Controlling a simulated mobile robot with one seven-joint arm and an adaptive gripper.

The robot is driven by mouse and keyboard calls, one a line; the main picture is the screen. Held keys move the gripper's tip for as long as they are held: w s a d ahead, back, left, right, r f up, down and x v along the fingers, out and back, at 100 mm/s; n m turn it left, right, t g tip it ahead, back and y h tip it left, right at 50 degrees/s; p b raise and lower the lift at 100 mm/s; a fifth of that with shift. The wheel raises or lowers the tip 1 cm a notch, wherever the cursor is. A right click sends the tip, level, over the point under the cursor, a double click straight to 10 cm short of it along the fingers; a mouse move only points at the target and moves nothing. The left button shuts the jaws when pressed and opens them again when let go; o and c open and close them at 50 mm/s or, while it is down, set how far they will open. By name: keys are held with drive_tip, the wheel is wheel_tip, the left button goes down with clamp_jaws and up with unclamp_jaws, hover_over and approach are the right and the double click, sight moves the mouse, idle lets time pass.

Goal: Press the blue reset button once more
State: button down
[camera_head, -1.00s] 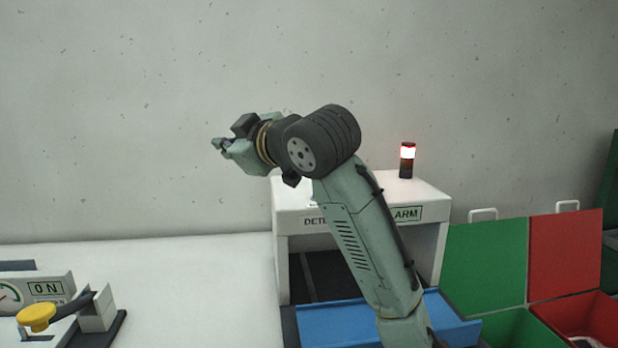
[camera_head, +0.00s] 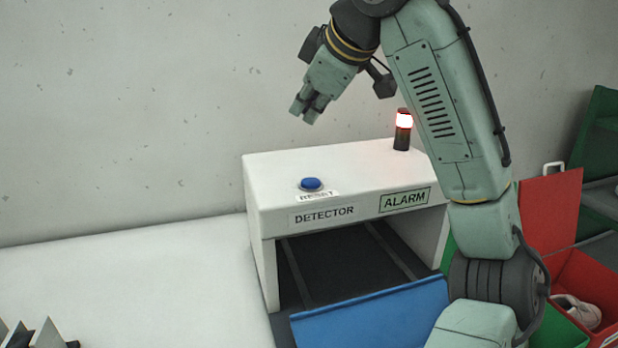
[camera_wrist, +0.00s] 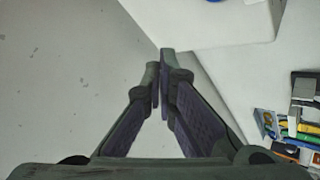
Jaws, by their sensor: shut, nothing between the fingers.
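The blue reset button (camera_head: 311,184) sits on top of the white detector box (camera_head: 265,199), above a RESET label. My gripper (camera_head: 305,116) is shut and empty. In the head view it appears in the air above the button, pointing down and apart from it. In the wrist view my gripper (camera_wrist: 159,57) has its fingertips together, with a white surface beyond them.
A lit red alarm lamp (camera_head: 403,128) stands on the detector at the right. A blue tray (camera_head: 370,318) lies before its dark opening. A red bin (camera_head: 585,285) holding a shoe is at the right. The white table at left is largely clear.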

drive_tip(key=shift+f, duration=0.15)
drive_tip(key=b, duration=0.7)
hover_over(307, 182)
wheel_tip(307, 182, down, 7)
drive_tip(key=shift+f, duration=0.2)
drive_tip(key=shift+f+b, duration=0.3)
drive_tip(key=shift+f, duration=0.3)
drive_tip(key=shift+f, duration=0.1)
drive_tip(key=shift+f, duration=0.35)
drive_tip(key=shift+f+b, duration=0.4)
drive_tip(key=shift+f, duration=0.1)
idle(1.1)
drive_tip(key=shift+r+p, duration=0.95)
drive_tip(key=shift+p, duration=0.05)
